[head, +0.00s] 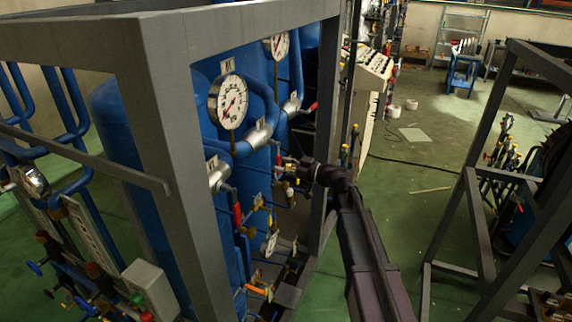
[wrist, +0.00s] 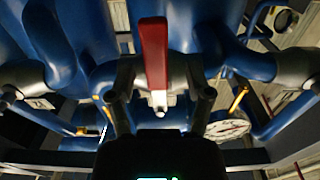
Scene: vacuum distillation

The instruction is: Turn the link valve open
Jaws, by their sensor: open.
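A valve with a red lever handle (wrist: 153,55) is in the middle of the wrist view, the lever running up and down in the picture with a pale tip at its lower end. My gripper (wrist: 160,92) is open, with one dark finger on each side of the lever. I cannot tell whether either finger touches it. In the head view my gripper (head: 296,165) is at the blue vessels' pipework inside the grey frame, and it partly hides the valve there. No label marks which valve is the link valve.
Blue vessels with pipes and a round white gauge (head: 229,101) stand in the grey frame (head: 175,130). Another red lever (head: 237,216) hangs below. A grey control box (head: 148,290) stands at lower left. A second frame (head: 478,225) is at right, with green floor between.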

